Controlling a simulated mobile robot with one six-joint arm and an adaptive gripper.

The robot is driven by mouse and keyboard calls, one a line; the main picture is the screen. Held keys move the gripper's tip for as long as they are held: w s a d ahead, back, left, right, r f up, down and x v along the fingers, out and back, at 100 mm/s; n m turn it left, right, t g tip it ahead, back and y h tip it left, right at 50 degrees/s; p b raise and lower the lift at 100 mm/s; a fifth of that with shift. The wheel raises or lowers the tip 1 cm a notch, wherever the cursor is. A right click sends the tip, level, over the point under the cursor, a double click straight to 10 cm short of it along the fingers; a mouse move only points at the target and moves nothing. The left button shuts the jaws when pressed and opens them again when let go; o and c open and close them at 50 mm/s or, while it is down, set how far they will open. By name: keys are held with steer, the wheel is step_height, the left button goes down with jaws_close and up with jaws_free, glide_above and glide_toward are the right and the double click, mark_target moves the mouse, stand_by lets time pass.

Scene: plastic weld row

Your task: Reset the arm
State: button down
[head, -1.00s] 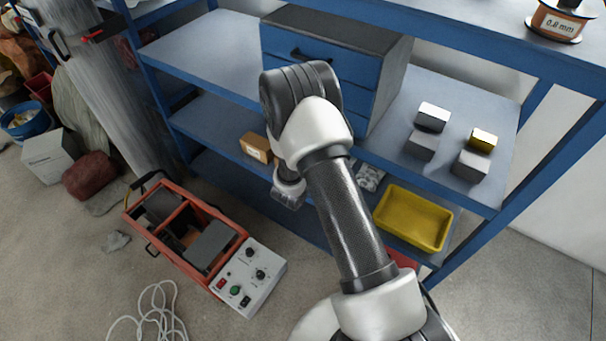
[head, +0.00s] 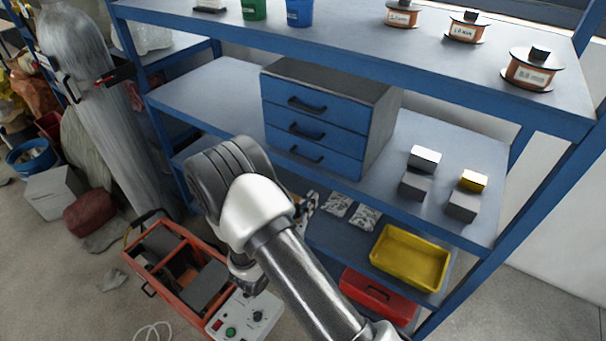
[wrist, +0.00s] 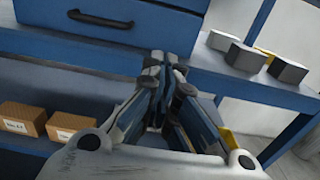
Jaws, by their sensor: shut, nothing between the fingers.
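My gripper (wrist: 158,75) shows in the wrist view with its fingers together and nothing between them. It points toward the blue shelf, just below the bottom drawer of the blue drawer unit (wrist: 105,22). In the head view my arm rises from the lower right and bends at the picture's middle. There the gripper is mostly hidden behind the arm.
The shelf holds the drawer unit (head: 315,125), several small blocks (head: 416,185), a yellow tray (head: 384,278) and wire spools (head: 532,72). Cardboard boxes (wrist: 22,118) sit on a lower shelf. An orange-framed machine (head: 150,288) stands on the floor left of my arm.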

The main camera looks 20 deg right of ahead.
steer(key=s+d+r+m+g, duration=0.3)
steer(key=s+r+m+g, duration=0.2)
steer(key=s+r+m, duration=0.15)
steer(key=s+d+r+m+g, duration=0.4)
steer(key=s+r+m+g, duration=0.1)
steer(key=r, duration=0.2)
steer(key=s+a+r+m+g+y, duration=0.25)
steer(key=s+m+y, duration=0.4)
steer(key=s, duration=0.45)
steer(key=s+a+r+m+t+y, duration=0.2)
steer(key=a+m+t+y, duration=0.1)
steer(key=a, duration=0.3)
steer(key=s+a+r+m+t+y, duration=0.3)
steer(key=a+m+y, duration=0.1)
steer(key=a, duration=0.3)
steer(key=shift+s+a+r+y, duration=0.15)
steer(key=shift+r+y, duration=0.2)
steer(key=shift+y, duration=0.2)
steer(key=shift+t, duration=0.25)
